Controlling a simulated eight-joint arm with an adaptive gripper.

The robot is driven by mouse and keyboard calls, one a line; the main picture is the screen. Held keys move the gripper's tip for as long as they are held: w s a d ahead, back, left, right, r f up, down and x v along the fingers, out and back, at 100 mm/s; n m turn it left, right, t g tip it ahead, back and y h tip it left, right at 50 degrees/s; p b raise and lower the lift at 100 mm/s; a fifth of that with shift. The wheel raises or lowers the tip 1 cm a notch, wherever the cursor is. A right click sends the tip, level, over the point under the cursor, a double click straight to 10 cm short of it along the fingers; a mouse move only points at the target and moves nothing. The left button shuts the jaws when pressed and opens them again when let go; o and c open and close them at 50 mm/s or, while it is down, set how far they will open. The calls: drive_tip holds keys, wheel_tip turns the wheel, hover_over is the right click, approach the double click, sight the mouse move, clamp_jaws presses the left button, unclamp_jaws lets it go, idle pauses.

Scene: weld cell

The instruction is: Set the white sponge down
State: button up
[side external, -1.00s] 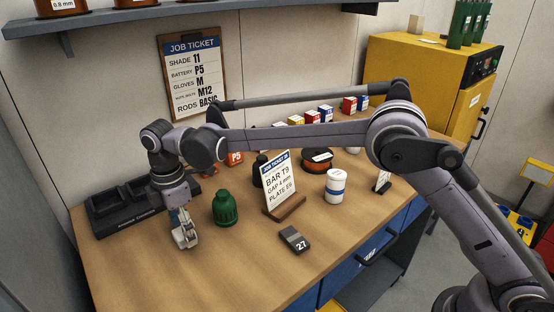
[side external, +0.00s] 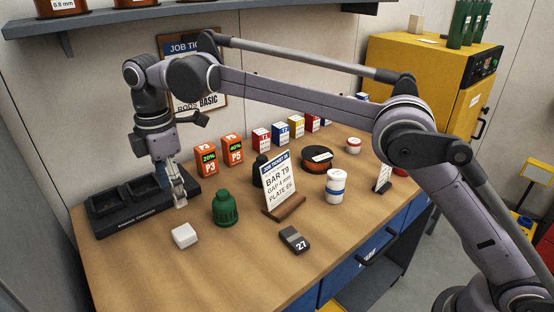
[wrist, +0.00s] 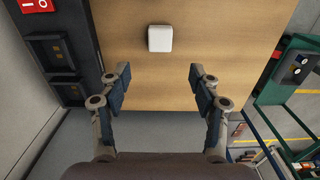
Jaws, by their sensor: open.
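The white sponge (side external: 184,235) lies on the bench top, in front of the black charger and to the left of the green bottle. In the wrist view the sponge (wrist: 160,38) is a small white block on bare wood, beyond my fingertips and clear of them. My gripper (side external: 179,200) is raised behind the sponge, near the charger's right end. In the wrist view my gripper (wrist: 158,78) has its two fingers wide apart with nothing between them.
A black charger (side external: 130,213) stands at the bench's left. A green bottle (side external: 225,208), a job ticket stand (side external: 281,187), a dark block marked 27 (side external: 294,239) and a white jar (side external: 335,187) stand to the right. Orange battery packs (side external: 207,160) stand behind. The bench front (side external: 235,275) is clear.

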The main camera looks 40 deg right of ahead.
drive_tip(key=s+d+r+m+t+y, duration=0.1)
drive_tip(key=s+d+r+m+t, duration=0.25)
drive_tip(key=d, duration=0.55)
drive_tip(key=s+d+r+m, duration=0.2)
drive_tip(key=s+d+m, duration=0.3)
drive_tip(key=d, duration=0.5)
drive_tip(key=s+d+f+m+t, duration=0.2)
drive_tip(key=s+d+f+m, duration=0.2)
drive_tip(key=s+d+f, duration=0.1)
drive_tip(key=s+d+f+m+t+h, duration=0.1)
drive_tip(key=s+d+f+m, duration=0.4)
drive_tip(key=s+d, duration=0.2)
drive_tip(key=shift+s+f+t, duration=0.2)
drive_tip(key=shift+s+t, duration=0.15)
drive_tip(key=shift+s, duration=0.9)
drive_tip(key=shift+m, duration=0.25)
